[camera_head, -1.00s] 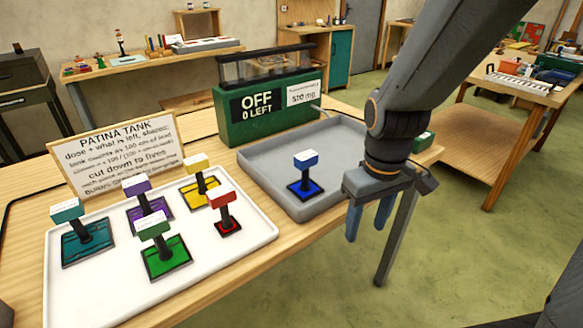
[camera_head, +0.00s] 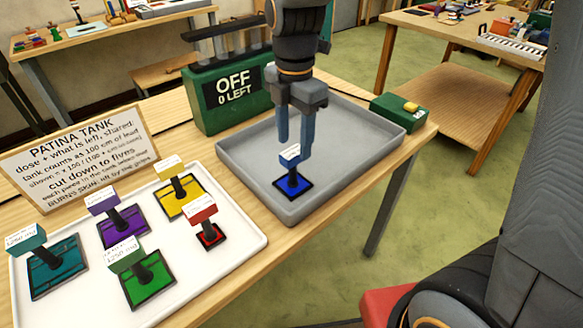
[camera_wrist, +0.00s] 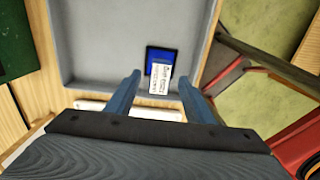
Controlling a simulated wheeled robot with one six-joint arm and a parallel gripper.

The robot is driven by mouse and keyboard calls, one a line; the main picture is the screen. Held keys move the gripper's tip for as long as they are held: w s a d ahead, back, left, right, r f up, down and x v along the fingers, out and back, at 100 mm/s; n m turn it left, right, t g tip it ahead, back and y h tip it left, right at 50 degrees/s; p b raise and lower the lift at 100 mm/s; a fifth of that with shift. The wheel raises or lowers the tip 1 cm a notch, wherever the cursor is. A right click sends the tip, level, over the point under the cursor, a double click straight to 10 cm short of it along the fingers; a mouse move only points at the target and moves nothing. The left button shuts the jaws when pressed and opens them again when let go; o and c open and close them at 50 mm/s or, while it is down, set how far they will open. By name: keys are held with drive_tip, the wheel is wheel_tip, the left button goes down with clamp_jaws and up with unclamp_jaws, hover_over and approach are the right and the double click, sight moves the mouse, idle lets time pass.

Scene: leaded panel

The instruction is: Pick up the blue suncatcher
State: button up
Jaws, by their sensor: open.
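The blue suncatcher (camera_head: 293,182) is a small dark-edged blue square with an upright post and a white-topped label block. It stands in the front part of the grey tray (camera_head: 345,186). My gripper (camera_head: 294,140) is open above the tray, with its blue fingers pointing down close to the suncatcher's label. In the wrist view, the suncatcher (camera_wrist: 155,64) shows between and beyond the two open fingers (camera_wrist: 158,88), and its label faces the camera. I cannot tell whether a finger touches it.
A white tray (camera_head: 75,312) at left holds teal, purple, yellow, green and red suncatchers on posts. A green tank box (camera_head: 215,123) reading "OFF 0 LEFT" stands behind the grey tray.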

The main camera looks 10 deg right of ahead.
sight(293, 167)
drive_tip(key=shift+w+f, duration=0.2)
drive_tip(key=shift+f, duration=0.4)
drive_tip(key=shift+s+a+f+p, duration=0.15)
drive_tip(key=shift+f+p, duration=0.45)
drive_tip(key=shift+f, duration=1.15)
drive_tip(key=shift+s+f+p, duration=0.2)
drive_tip(key=shift+f+p, duration=0.35)
drive_tip(key=shift+f, duration=1.15)
clamp_jaws()
drive_tip(key=shift+r, duration=0.15)
